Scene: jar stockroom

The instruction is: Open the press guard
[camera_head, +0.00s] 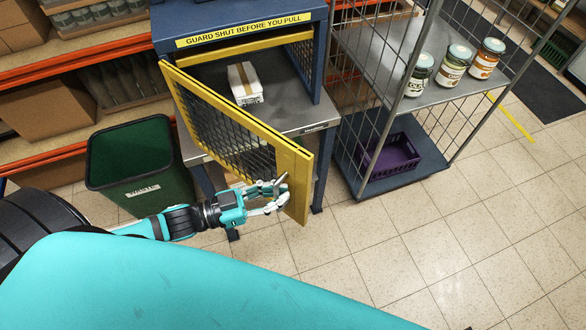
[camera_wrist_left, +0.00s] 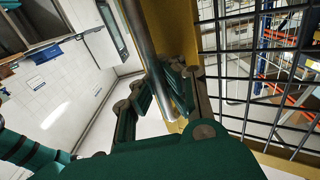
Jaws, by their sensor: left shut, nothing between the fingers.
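The press guard (camera_head: 232,128), a yellow-framed door with dark mesh, stands swung out at an angle from the blue press (camera_head: 240,22). An opening shows behind it, with a white box with a brown strip (camera_head: 245,83) on the grey press bed. My left gripper (camera_head: 280,193) is at the guard's free lower right end, on its outer face, shut with nothing held. In the left wrist view, the guard's mesh (camera_wrist_left: 260,75) is at right, and a grey handle bar (camera_wrist_left: 142,45) runs down to the fingers (camera_wrist_left: 160,95). Whether they touch it is unclear. My right gripper is out of view.
A green bin (camera_head: 130,160) stands left of the press, close to my left arm. A wire cage trolley (camera_head: 350,125) at right holds several jars and a purple crate (camera_head: 388,158). Open tiled floor (camera_head: 420,240) lies at lower right.

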